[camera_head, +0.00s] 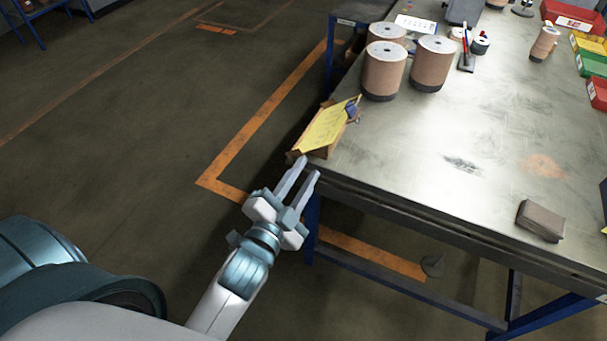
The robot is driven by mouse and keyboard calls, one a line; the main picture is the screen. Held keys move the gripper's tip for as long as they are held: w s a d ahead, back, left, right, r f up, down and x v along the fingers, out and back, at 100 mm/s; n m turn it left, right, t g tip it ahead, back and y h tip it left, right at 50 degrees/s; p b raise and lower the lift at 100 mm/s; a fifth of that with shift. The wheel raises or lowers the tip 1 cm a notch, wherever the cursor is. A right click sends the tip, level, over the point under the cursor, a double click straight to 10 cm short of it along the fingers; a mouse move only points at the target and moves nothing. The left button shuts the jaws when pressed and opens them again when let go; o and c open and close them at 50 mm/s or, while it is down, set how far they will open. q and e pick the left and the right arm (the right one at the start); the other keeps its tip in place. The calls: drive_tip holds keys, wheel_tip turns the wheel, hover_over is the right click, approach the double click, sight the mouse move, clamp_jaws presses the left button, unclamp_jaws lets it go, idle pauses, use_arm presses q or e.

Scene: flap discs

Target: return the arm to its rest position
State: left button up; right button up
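My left gripper (309,167) is at the near left corner of the metal table (450,150). Its two fingers point up and away, with a gap between them and nothing seen held there. The fingertips show just in front of a clipboard (326,127) with a yellow sheet at the table's left edge; I cannot tell whether they touch it. My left arm comes up from the bottom of the view. My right gripper is not in view.
Several brown cylindrical stacks (384,70) stand on the table's far left part. A brown block (540,220) lies near the front edge. Coloured bins (590,45) line the far right. Open floor with orange lines (262,120) lies left of the table.

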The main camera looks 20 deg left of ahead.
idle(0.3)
use_arm(q)
drive_tip(key=s+f+n+g, duration=0.1)
drive_tip(key=s+f+g, duration=0.15)
drive_tip(key=f, duration=1.15)
drive_tip(key=s+f+n+g, duration=0.1)
drive_tip(key=s+f+g, duration=0.15)
drive_tip(key=f, duration=1.25)
drive_tip(key=s+f+n+g, duration=0.15)
drive_tip(key=f+g, duration=0.25)
drive_tip(key=f, duration=1)
drive_tip(key=s+a+f+n+g, duration=0.1)
drive_tip(key=s+a+f+g, duration=0.1)
drive_tip(key=s+f, duration=0.6)
drive_tip(key=s+a+f+n+g, duration=0.1)
drive_tip(key=s+f, duration=0.7)
drive_tip(key=s, duration=0.8)
drive_tip(key=s+a+f+n+g, duration=0.2)
drive_tip(key=s+f+g, duration=0.3)
drive_tip(key=s+f, duration=0.3)
drive_tip(key=s+a, duration=0.1)
drive_tip(key=s, duration=0.2)
drive_tip(key=shift+s+f+y, duration=0.15)
drive_tip(key=shift+s+y, duration=0.15)
drive_tip(key=shift+s, duration=0.1)
